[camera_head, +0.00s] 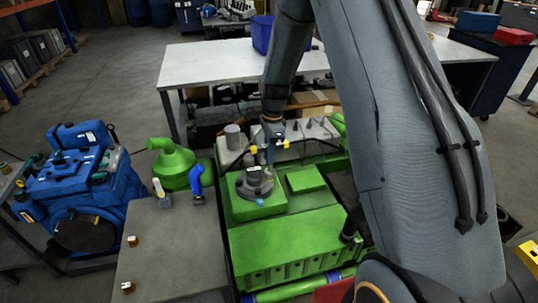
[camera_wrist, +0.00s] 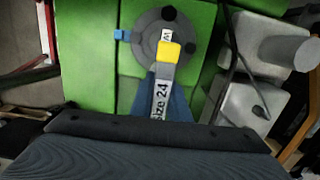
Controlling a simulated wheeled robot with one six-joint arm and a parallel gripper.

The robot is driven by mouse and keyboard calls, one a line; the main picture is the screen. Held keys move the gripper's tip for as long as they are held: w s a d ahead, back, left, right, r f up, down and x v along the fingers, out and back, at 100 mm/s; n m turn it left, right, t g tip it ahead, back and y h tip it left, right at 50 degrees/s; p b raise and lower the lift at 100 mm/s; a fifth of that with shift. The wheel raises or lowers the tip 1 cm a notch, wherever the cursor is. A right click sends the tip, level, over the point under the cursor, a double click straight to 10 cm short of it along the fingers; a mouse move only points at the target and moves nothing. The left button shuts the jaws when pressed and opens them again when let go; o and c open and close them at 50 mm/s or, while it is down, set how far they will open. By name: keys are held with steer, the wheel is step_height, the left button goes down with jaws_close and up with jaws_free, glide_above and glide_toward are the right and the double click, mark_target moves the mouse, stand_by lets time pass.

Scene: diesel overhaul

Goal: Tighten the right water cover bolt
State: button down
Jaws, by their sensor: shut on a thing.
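The water cover (camera_head: 255,183) is a grey round piece on top of the green engine; it also shows in the wrist view (camera_wrist: 148,42). A black bolt head (camera_wrist: 169,13) stands at its far edge in the wrist view. The tool carries a "size 24" label and a yellow end, which overlaps the cover.
A grey bench (camera_head: 170,245) stands left of the engine, with a blue-handled tool (camera_head: 196,182) and small brown parts. A blue engine (camera_head: 80,185) and a green funnel-shaped part (camera_head: 172,162) stand further left. A white table (camera_head: 215,62) with a blue bin (camera_head: 262,36) is behind.

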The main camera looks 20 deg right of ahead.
steer(key=m, duration=0.4)
steer(key=shift+w+m, duration=0.1)
steer(key=shift+m, duration=0.3)
steer(key=m, duration=0.4)
steer(key=shift+m+t, duration=0.3)
